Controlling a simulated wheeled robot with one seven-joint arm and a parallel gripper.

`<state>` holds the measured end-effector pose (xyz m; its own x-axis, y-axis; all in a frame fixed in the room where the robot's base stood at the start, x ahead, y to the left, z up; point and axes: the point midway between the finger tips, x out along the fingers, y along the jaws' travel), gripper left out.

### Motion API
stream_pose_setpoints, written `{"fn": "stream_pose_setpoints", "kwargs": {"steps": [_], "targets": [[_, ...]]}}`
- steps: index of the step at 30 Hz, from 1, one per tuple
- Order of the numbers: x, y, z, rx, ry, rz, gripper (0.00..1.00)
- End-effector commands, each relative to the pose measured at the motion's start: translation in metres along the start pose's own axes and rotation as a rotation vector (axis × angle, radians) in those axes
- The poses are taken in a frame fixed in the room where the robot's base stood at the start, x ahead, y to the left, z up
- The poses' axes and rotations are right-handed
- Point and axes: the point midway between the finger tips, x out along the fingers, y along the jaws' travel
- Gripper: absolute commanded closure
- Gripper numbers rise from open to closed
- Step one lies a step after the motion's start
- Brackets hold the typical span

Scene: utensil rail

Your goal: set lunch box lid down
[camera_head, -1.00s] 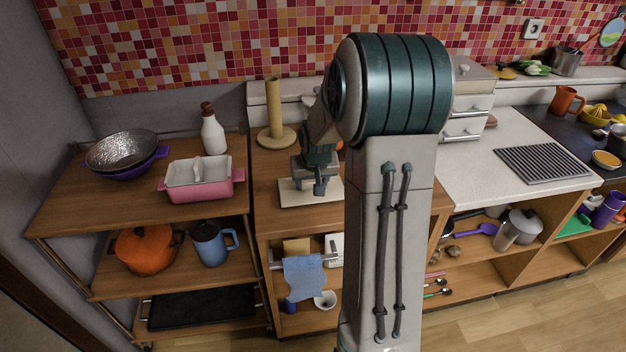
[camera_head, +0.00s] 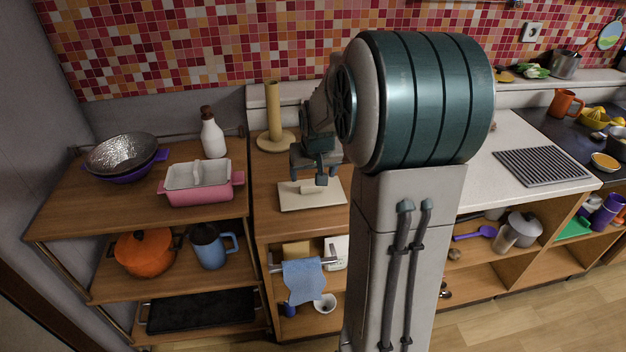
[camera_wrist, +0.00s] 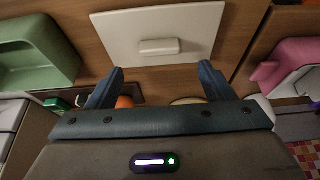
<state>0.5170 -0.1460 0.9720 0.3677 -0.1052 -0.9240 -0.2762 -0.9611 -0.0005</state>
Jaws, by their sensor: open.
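The lunch box lid (camera_head: 290,201) is a flat cream rectangle with a raised bar handle. It lies flat on the wooden counter, near its front edge. In the wrist view the lid (camera_wrist: 199,21) shows whole at the top, with its handle (camera_wrist: 160,47) clear of the fingers. My gripper (camera_head: 309,177) is just behind and above the lid in the head view. In the wrist view my gripper (camera_wrist: 160,80) has its two fingers spread wide with nothing between them.
A wooden paper-towel post (camera_head: 273,110) stands behind the lid. A pink dish (camera_head: 203,188) and a white bottle (camera_head: 212,135) are on the left shelf. A green container (camera_wrist: 35,50) shows at the wrist view's left. A blue towel (camera_head: 303,279) hangs below.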

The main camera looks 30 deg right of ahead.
Motion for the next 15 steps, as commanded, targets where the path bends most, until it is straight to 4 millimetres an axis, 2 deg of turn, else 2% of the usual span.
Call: {"fn": "stream_pose_setpoints", "kwargs": {"steps": [1,6,12,15], "targets": [[-0.012,0.001,-0.001,0.000,0.005,0.002,0.24],[-0.038,0.000,-0.001,0.000,0.003,0.001,0.24],[-0.054,-0.002,0.002,-0.005,0.000,0.000,0.24],[-0.065,-0.014,0.016,-0.027,-0.011,-0.003,0.24]]}}
